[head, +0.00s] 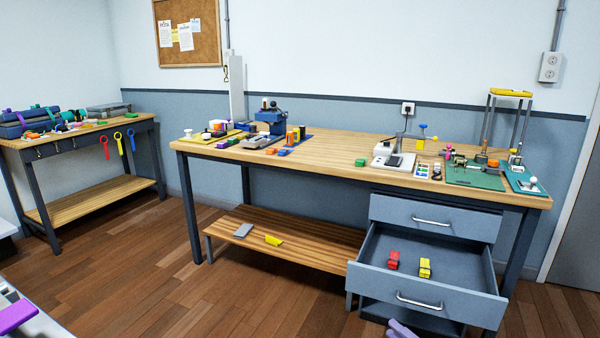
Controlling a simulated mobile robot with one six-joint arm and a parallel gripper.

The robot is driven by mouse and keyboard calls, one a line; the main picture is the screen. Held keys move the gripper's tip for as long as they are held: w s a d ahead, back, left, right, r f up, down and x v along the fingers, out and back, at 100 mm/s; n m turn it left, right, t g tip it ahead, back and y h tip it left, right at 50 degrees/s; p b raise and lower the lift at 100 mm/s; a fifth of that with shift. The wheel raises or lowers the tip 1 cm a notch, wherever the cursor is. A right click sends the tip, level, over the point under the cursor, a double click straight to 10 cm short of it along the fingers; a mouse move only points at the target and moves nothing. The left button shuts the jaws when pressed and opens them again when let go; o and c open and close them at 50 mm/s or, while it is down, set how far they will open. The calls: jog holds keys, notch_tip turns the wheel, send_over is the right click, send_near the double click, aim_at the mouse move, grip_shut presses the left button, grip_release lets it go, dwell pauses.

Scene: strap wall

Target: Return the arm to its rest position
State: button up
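Only a small lavender, finger-like shape (400,329) shows at the bottom edge, in front of the open drawer. It may be a part of my gripper, but I cannot be sure. The rest of it is cut off by the frame, so I see neither an opening between fingers nor anything held. No other part of my arm shows clearly.
An open drawer (440,284) juts out under the long workbench (330,152), holding a red and a yellow object. Tools and small parts stand on the bench. A second bench (95,192) stands at left. Wooden floor (190,285) lies clear between.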

jog(key=s+a+f+n+g+y+p, duration=0.1)
jog(key=s+a+f+n+g+p, duration=0.2)
jog(key=a, duration=0.4)
jog(key=s+a+f+n+g+p, duration=0.1)
jog(key=s+a+g+p, duration=0.3)
jog(key=a, duration=0.4)
jog(key=s+a+f+n+g+y+p, duration=0.1)
jog(key=s+a+f+g+p, duration=0.2)
jog(key=a, duration=0.4)
jog(key=s+a+f+n+g+h+p, duration=0.1)
jog(key=s+f+n+g+h+p, duration=0.25)
jog(key=s, duration=0.65)
jog(key=s+f+n+g+h+p, duration=0.1)
jog(key=s+f+g+h+p, duration=0.25)
jog(key=s+g, duration=0.4)
jog(key=s+d+f+h, duration=0.1)
jog(key=s+d+h, duration=0.2)
jog(key=d, duration=0.3)
jog(key=s+d+f+h, duration=0.2)
jog(key=d+h, duration=0.1)
jog(key=d, duration=0.3)
jog(key=shift+s+f+p, duration=0.25)
jog(key=shift+s+p, duration=0.15)
jog(key=shift+p, duration=0.05)
